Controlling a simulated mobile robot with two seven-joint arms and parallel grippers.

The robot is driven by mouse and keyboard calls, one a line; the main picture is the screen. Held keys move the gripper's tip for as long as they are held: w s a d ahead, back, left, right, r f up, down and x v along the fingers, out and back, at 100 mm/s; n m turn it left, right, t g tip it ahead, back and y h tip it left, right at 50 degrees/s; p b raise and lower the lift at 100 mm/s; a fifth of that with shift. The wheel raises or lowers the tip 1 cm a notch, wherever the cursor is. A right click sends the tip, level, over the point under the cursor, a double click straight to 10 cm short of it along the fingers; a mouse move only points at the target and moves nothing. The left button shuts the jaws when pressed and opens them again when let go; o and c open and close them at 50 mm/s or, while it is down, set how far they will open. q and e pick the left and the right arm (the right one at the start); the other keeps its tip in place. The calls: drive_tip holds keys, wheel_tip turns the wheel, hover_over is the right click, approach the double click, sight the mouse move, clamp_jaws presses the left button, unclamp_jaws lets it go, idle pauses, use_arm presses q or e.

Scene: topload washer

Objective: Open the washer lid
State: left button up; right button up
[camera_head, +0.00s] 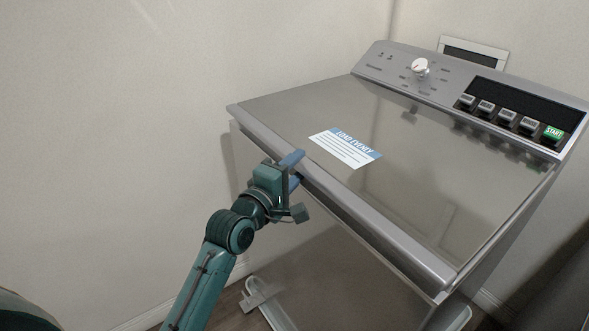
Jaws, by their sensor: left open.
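The washer lid (415,175) is a grey, shiny flat panel on top of the washer, with a blue and white label near its front edge. It lies flat and looks closed. My left gripper (296,168) is open at the lid's front edge (365,213), left of the middle. One blue finger shows over the edge and the other lower, in front of it. I cannot tell whether the fingers touch the lid. The washer front (350,265) shows below the edge. My right gripper is not in view.
A control panel with a white knob (419,66), several grey buttons and a green start button (553,133) rises behind the lid. Walls stand behind and to the left. A dark object (560,270) stands at the lower right.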

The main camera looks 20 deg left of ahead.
use_arm(q)
drive_tip(key=shift+c, duration=0.4)
clamp_jaws()
